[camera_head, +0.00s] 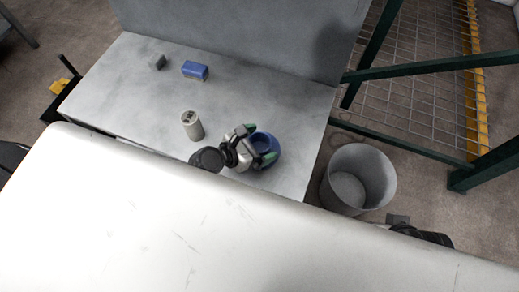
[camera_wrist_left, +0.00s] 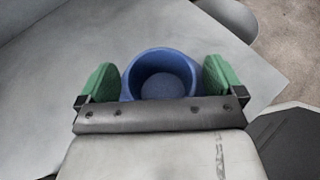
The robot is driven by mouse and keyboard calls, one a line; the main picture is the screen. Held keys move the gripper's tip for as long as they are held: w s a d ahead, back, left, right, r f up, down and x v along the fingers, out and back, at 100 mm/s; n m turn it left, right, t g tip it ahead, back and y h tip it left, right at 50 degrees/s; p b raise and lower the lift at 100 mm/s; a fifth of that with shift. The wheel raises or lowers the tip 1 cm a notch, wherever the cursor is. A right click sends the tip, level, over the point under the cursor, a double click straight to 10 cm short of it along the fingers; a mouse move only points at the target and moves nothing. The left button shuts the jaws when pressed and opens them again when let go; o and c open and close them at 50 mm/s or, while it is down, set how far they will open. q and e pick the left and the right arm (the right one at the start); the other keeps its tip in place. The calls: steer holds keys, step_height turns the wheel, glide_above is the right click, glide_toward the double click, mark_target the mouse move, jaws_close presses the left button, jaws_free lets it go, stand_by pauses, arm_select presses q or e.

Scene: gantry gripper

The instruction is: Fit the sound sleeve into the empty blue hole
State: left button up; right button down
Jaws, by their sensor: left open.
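My left gripper (camera_head: 253,144) is open, its green fingertips on either side of a round blue holder (camera_head: 266,150) on the grey table. In the left wrist view the gripper (camera_wrist_left: 160,82) has the blue holder (camera_wrist_left: 160,57) between its fingers, with a gap visible on each side. The holder's round hole is empty and its floor shows. A beige-grey cylinder (camera_head: 192,126) with dark marks on its top stands upright to the left of the gripper; I cannot tell if it is the sleeve. Of my right arm only dark parts show at lower right, with no fingers visible.
A blue block (camera_head: 195,70) and a small grey block (camera_head: 157,62) lie at the table's back left. A grey bin (camera_head: 334,190) stands on the floor right of the table (camera_head: 110,85). A green frame with mesh (camera_head: 430,70) is beyond it.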

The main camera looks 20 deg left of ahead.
arm_select(q)
steer(key=shift+c, duration=0.3)
steer(key=c, duration=1)
steer(key=shift+c, duration=0.3)
steer(key=shift+r, duration=0.15)
